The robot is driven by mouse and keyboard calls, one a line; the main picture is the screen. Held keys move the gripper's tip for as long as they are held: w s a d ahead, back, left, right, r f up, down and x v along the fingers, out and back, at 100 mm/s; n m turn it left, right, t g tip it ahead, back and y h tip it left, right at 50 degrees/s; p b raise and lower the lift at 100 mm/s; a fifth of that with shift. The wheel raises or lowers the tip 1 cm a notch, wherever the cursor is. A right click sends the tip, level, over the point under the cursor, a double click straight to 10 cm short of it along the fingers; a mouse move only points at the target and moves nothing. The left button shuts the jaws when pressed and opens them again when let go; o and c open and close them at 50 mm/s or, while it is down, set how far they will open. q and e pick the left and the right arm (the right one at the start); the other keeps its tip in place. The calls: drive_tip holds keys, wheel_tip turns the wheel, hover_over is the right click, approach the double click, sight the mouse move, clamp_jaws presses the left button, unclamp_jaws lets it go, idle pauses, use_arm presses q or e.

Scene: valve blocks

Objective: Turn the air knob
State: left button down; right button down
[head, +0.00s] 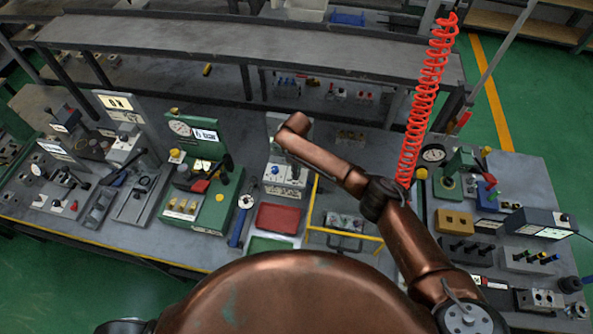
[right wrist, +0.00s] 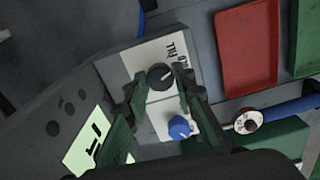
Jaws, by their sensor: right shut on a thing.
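A white panel (right wrist: 140,62) with the printed word FILL carries a black round knob (right wrist: 160,76) and a blue knob (right wrist: 180,127). My right gripper (right wrist: 161,80) has its two dark green fingers on either side of the black knob, with the tips shut on it. The blue knob sits beside the right finger, nearer the wrist. In the head view my copper right arm reaches to this station (head: 285,178) at the middle of the bench and largely covers the gripper. I cannot read which knob is labelled air. My left gripper is not in view.
A red tray (right wrist: 246,50) lies just beside the panel. A red coiled hose (head: 425,100) hangs close to my right arm. A yellow frame (head: 312,205) stands right of the tray.

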drive_tip(key=shift+a+n, duration=0.1)
drive_tip(key=shift+n, duration=2.2)
drive_tip(key=c, duration=1.6)
unclamp_jaws()
wheel_tip(320, 180, up, 12)
